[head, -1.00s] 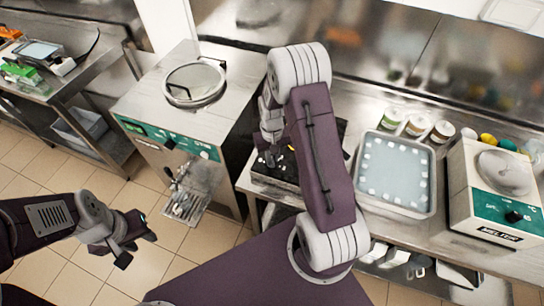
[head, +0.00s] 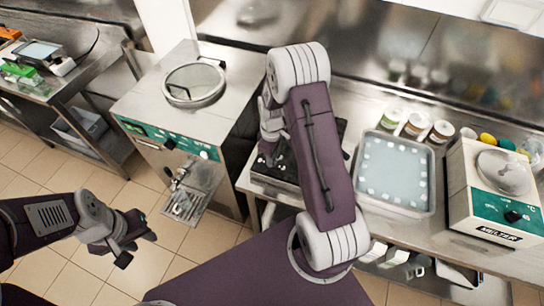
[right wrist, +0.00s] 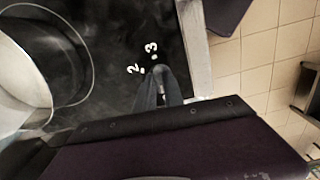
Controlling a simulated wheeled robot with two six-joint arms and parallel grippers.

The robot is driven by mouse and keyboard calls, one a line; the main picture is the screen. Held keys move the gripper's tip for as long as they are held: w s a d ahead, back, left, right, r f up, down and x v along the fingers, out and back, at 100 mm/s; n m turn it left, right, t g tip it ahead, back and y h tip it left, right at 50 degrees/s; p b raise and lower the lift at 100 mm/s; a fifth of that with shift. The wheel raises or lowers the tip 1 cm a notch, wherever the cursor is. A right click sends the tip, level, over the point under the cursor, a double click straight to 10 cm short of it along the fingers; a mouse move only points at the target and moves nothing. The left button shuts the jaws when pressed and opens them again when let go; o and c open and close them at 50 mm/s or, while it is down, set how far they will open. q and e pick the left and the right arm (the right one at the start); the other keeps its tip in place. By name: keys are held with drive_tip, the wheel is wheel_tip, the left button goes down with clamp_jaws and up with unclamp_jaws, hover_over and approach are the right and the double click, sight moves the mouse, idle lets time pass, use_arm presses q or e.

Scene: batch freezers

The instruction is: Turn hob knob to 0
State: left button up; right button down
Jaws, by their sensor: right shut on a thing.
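The black hob (head: 274,172) is on the counter in the head view, mostly hidden behind my right arm. In the right wrist view its dark glass top (right wrist: 115,50) shows the white marks 2 and 3. The hob knob (right wrist: 161,76) is beside these marks, mostly covered by the fingers. My right gripper (right wrist: 160,90) is shut on the knob. Which mark the knob points to cannot be told, and no 0 shows. My left gripper (head: 137,240) has its fingers apart, empty, over the floor at the lower left.
A pale pot (right wrist: 22,85) is on the hob, left of the gripper in the right wrist view. The batch freezer (head: 155,105) is left of the hob. Tiled floor is free in front.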

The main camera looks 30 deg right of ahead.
drive_tip(key=shift+w+r+n, duration=0.15)
drive_tip(key=shift+w+n, duration=0.05)
drive_tip(key=shift+n, duration=0.3)
drive_tip(key=c, duration=1.6)
unclamp_jaws()
drive_tip(key=shift+o, duration=0.8)
wheel_tip(320, 180, up, 9)
drive_tip(key=b, duration=0.1)
drive_tip(key=shift+s, duration=0.1)
